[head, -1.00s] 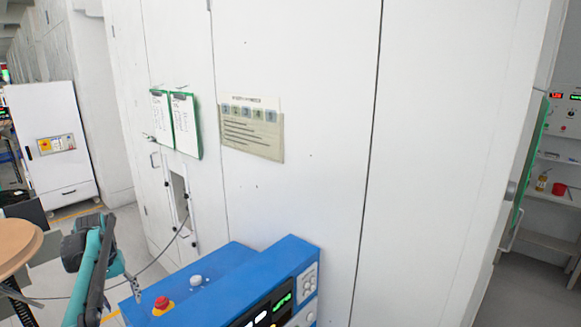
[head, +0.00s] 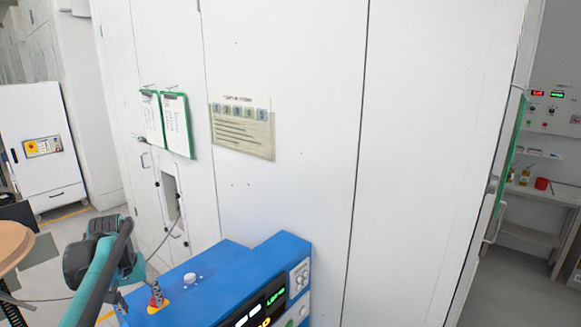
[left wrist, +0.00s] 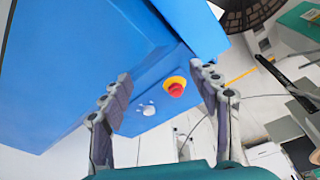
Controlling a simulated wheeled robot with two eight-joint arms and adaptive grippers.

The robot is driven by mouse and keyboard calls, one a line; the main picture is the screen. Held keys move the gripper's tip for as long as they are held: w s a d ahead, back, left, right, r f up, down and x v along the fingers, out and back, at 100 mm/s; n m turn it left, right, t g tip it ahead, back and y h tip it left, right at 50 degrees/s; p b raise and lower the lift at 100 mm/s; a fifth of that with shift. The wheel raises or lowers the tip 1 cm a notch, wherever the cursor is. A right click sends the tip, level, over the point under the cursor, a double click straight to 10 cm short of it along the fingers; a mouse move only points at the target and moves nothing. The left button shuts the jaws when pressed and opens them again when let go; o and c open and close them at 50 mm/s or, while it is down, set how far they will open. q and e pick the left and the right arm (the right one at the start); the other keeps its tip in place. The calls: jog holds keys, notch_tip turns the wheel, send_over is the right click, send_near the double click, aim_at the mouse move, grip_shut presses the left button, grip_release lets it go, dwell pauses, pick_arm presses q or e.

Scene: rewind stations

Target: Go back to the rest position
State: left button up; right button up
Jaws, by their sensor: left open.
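My left gripper (head: 155,292) is at the lower left in the head view, on its teal and dark grey arm. One finger there overlaps the red button (head: 155,304) on its yellow base, on top of the blue machine (head: 222,285). In the left wrist view, the two grey fingers of my left gripper (left wrist: 160,78) are spread wide with nothing between them. Beyond them are the blue machine, the red button (left wrist: 176,88) near the right finger, and a white knob (left wrist: 148,109). I cannot tell the gap to the machine. My right gripper is not in view.
Tall white cabinets (head: 285,110) stand close behind the blue machine, with clipboards (head: 165,124) and a notice sheet (head: 242,130) on them. A round brown top (head: 12,245) is at the left edge. Open floor (head: 515,290) shows at the right.

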pick_arm(q)
jog(key=shift+m+t, duration=0.8)
jog(key=shift+t, duration=0.1)
jog(key=s+d, duration=0.2)
jog(key=d, duration=0.1)
jog(key=s+d, duration=0.3)
jog(key=d, duration=0.1)
jog(key=s+d+r, duration=0.1)
jog(key=s+d, duration=0.1)
jog(key=d, duration=0.1)
jog(key=shift+s+d, duration=0.15)
jog(key=shift+s, duration=0.15)
jog(key=s+d+f+m+t+b, duration=0.2)
jog(key=s+d+f+t+b, duration=0.1)
jog(key=s+d+f, duration=0.7)
jog(key=s+f, duration=0.1)
jog(key=s, duration=0.2)
jog(key=shift+s+d+m, duration=0.2)
jog(key=shift+d+m, duration=0.1)
jog(key=shift+f, duration=0.1)
jog(key=shift+c, duration=0.4)
